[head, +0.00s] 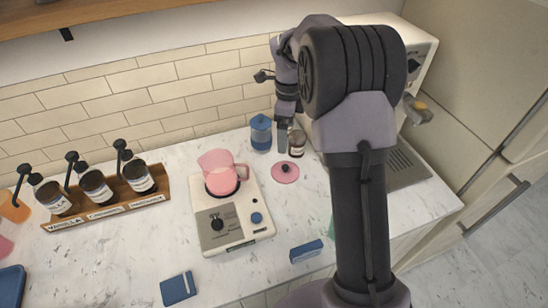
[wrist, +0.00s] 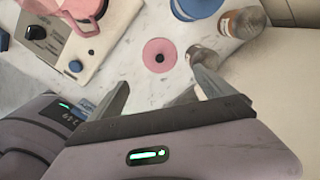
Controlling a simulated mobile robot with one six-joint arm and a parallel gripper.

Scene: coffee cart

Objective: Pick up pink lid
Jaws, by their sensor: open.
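The pink lid (head: 285,172) is a flat round disc with a dark knob, lying on the white marble counter right of the pink pitcher (head: 222,172). In the wrist view the lid (wrist: 160,55) lies flat and fully visible, a little beyond the fingertips. My gripper (wrist: 165,88) is open and empty, its two fingers spread apart above the counter. In the head view my gripper (head: 282,138) hangs behind the lid, near the blue canister; my arm partly hides it.
The blue canister (head: 261,133) and a glass jar (head: 297,143) stand close behind the lid. The pitcher sits on a white appliance (head: 235,225). A rack of syrup bottles (head: 110,203) is at left, a blue box (head: 306,251) in front. Bare counter surrounds the lid's front.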

